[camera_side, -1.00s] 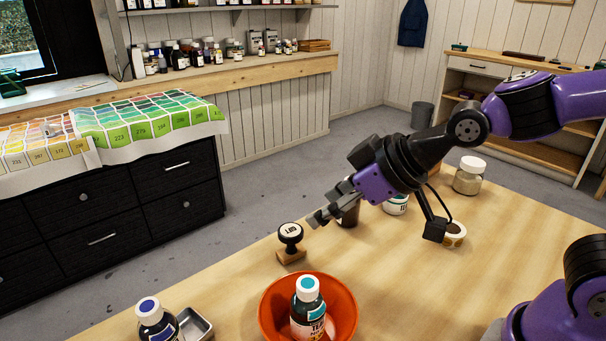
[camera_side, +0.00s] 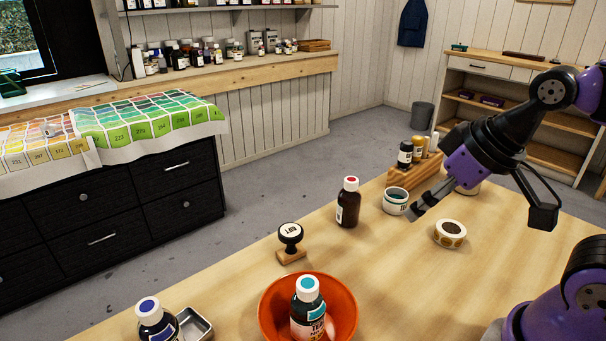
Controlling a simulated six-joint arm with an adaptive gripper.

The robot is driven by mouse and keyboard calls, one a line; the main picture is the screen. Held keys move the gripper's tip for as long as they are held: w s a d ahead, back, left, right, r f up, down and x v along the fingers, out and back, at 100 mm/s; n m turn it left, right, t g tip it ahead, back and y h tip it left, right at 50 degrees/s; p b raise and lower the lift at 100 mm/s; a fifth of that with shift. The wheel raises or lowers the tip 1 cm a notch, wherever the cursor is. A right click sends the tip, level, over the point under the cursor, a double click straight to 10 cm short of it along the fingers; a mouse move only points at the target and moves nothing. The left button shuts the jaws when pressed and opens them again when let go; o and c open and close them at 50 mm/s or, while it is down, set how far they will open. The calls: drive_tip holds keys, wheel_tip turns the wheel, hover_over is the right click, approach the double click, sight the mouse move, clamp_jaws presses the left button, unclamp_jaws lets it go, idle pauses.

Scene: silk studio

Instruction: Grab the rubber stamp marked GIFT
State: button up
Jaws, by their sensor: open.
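The rubber stamp (camera_side: 291,240) stands upright on the table, with a round black knob and a wooden base. Its white top label carries small lettering that is hard to read at this size. My gripper (camera_side: 418,208) is open and empty. It is well to the right of the stamp, beside a small white jar (camera_side: 395,202), and points down to the left. Nothing hides the stamp.
An orange bowl (camera_side: 346,318) holding a teal-capped bottle (camera_side: 308,310) stands in front of the stamp. A red-capped brown bottle (camera_side: 348,205) stands between stamp and gripper. A tape roll (camera_side: 450,233) and a wooden rack (camera_side: 412,174) are at right.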

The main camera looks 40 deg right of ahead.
drive_tip(key=shift+o, duration=1.1)
drive_tip(key=n+g+y, duration=0.2)
drive_tip(key=n+y, duration=0.1)
drive_tip(key=n, duration=0.5)
approach(292, 230)
drive_tip(key=shift+n, duration=0.3)
drive_tip(key=x, duration=0.5)
drive_tip(key=shift+s, duration=0.1)
drive_tip(key=x, duration=0.5)
drive_tip(key=shift+w+a+f, duration=0.15)
drive_tip(key=shift+w+f, duration=0.05)
drive_tip(key=shift+f, duration=0.15)
drive_tip(key=c, duration=1.3)
